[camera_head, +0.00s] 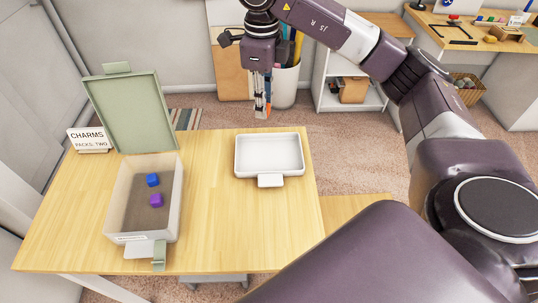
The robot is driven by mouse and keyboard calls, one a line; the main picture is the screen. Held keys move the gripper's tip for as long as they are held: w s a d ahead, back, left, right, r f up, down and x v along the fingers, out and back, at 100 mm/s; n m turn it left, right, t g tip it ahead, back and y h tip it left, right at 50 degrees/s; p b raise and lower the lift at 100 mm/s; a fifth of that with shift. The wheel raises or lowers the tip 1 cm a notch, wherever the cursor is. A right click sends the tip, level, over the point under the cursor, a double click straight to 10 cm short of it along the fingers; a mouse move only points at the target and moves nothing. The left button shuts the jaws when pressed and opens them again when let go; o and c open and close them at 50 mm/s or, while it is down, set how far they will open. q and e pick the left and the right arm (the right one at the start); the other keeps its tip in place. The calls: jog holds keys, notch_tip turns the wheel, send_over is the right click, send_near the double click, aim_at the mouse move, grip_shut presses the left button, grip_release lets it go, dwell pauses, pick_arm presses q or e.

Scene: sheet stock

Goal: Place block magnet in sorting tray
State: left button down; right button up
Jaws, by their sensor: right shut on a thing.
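My right gripper (262,110) hangs above and behind the back edge of the table, just beyond the white tray in the picture. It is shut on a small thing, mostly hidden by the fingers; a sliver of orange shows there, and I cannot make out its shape. A shallow white tray (270,177) with a front tab sits empty on the right part of the table. A deeper pale box (112,205) with its green lid (130,108) raised stands at the left. My left gripper is not in view.
The wooden table (215,225) is clear between box and tray. A sign (88,140) reading "CHARMS PACKS: TWO" stands at the back left. A white bin (286,85) stands on the floor behind my gripper. Shelves and another desk are at the back right.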

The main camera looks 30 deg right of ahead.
jog(key=w+d+m, duration=0.1)
jog(key=d+m, duration=0.1)
jog(key=m, duration=0.3)
send_over(269, 156)
notch_tip(269, 156, down, 7)
notch_tip(269, 156, down, 7)
jog(key=shift+s+r+p, duration=0.1)
jog(key=shift+p, duration=0.2)
notch_tip(269, 156, down, 5)
jog(key=shift+r+p, duration=0.1)
jog(key=shift+p, duration=0.45)
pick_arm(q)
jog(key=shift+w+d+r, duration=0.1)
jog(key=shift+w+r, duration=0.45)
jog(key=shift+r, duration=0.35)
pick_arm(e)
jog(key=shift+f, duration=0.2)
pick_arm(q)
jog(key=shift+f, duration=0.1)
